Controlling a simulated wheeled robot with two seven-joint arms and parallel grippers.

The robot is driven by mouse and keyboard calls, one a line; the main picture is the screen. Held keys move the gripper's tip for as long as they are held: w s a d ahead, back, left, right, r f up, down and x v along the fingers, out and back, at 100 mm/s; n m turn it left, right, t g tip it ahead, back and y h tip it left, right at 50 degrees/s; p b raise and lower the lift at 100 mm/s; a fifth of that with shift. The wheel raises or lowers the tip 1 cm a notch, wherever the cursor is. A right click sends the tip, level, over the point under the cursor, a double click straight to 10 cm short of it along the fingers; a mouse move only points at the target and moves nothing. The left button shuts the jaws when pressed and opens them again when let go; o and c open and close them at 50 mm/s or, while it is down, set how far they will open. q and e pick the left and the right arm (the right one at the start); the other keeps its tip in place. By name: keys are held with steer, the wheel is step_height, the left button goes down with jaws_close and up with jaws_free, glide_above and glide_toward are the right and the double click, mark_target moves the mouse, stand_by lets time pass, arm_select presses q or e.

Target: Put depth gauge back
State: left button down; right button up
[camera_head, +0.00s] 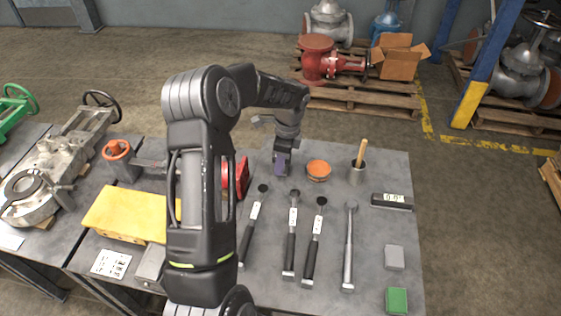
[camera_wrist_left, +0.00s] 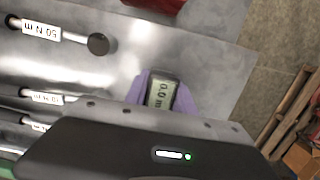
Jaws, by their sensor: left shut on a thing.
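I cannot tell whether the gauge touches the tabletop. My right gripper is not in view.
Several torque wrenches (camera_head: 292,235) lie in front of the gripper. An orange-topped tin (camera_head: 318,169), a cup with a wooden handle (camera_head: 356,173) and a black display box (camera_head: 392,201) are to the right. A red object (camera_head: 242,177) is left, partly behind my arm.

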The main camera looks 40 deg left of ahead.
arm_select(q)
steer(key=shift+f, duration=0.15)
steer(key=c, duration=1.1)
jaws_free()
steer(key=shift+o, duration=0.2)
steer(key=r, duration=0.4)
steer(key=d+r, duration=0.1)
steer(key=r, duration=0.7)
steer(key=shift+w+d+r, duration=0.1)
steer(key=shift+w+d, duration=0.05)
steer(key=shift+w, duration=0.2)
